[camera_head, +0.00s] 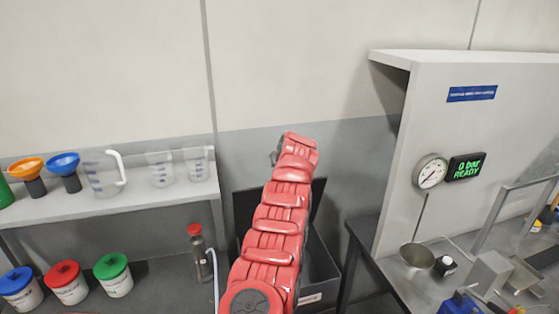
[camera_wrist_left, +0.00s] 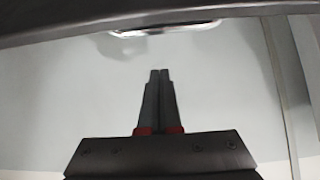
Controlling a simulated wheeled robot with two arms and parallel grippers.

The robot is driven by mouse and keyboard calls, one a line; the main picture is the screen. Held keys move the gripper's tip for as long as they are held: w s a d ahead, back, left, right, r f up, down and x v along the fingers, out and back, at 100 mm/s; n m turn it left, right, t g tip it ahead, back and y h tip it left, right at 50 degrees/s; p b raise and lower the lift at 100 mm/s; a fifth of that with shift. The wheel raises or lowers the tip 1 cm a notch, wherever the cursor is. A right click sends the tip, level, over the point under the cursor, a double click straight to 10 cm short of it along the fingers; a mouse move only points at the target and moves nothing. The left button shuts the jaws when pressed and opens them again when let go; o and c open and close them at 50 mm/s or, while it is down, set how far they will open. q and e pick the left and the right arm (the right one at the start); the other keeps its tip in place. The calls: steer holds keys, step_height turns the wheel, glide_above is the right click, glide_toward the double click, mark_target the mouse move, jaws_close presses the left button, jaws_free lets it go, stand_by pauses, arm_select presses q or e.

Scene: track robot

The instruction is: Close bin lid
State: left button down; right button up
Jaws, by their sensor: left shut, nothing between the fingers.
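A dark bin (camera_head: 319,270) stands in the middle of the head view, against the grey wall, with a small white label low on its front. Its dark lid (camera_head: 317,198) appears raised at the back, so the bin looks open. My red segmented arm covers much of both. My left gripper (camera_wrist_left: 160,73) shows in the left wrist view with its two dark fingers together and nothing between them. A pale surface fills the view behind the fingers. In the head view the gripper is hidden or not distinguishable, so its distance to the lid cannot be told. My right gripper is not in view.
Left of the bin, a shelf (camera_head: 140,203) holds funnels and clear jugs; lidded pots (camera_head: 66,282) stand below it. A red-capped bottle (camera_head: 200,256) is close to the bin's left. A grey partition (camera_head: 410,150) and a cluttered bench stand on the right.

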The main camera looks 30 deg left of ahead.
arm_select(q)
steer(key=shift+s+d+f+p, duration=1.1)
steer(key=shift+d+f+p, duration=0.1)
steer(key=shift+p, duration=0.4)
